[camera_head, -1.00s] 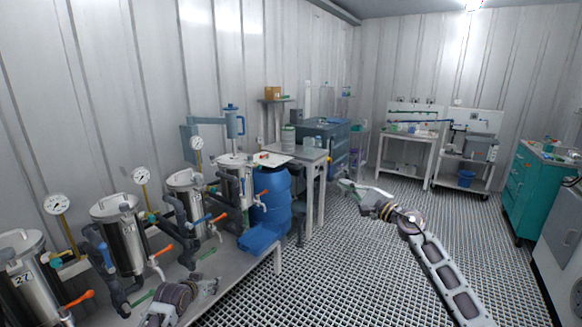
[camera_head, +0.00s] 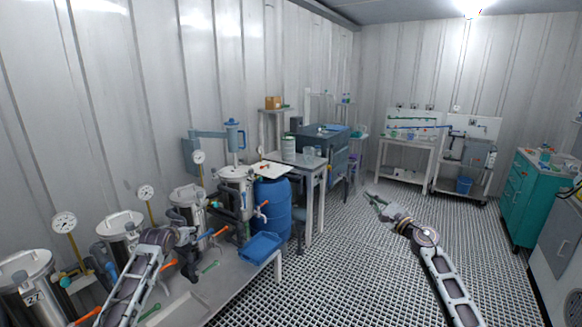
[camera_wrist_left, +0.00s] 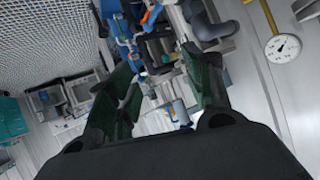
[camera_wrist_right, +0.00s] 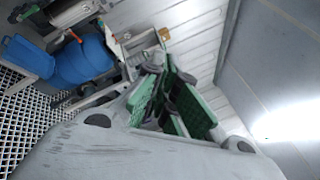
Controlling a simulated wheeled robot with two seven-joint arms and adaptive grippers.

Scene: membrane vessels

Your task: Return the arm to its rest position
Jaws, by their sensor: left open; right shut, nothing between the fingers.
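My left arm comes in from the lower left in the head view, over the bench with the metal vessels. My left gripper (camera_head: 192,236) is in front of a steel vessel (camera_head: 188,203) and partly blends with the pipework there. In the left wrist view its green-padded fingers (camera_wrist_left: 165,75) are apart with nothing held between them. My right gripper (camera_head: 370,196) is stretched out over the open grated floor, clear of the furniture. In the right wrist view its green-padded fingers (camera_wrist_right: 168,85) are closed together and empty.
Several steel vessels with gauges (camera_head: 65,222) and orange-handled valves line the bench at left. A blue barrel (camera_head: 273,207) and blue tray (camera_head: 262,247) are at its far end. A teal cabinet (camera_head: 530,200) stands at right. The grated floor (camera_head: 340,275) is free in the middle.

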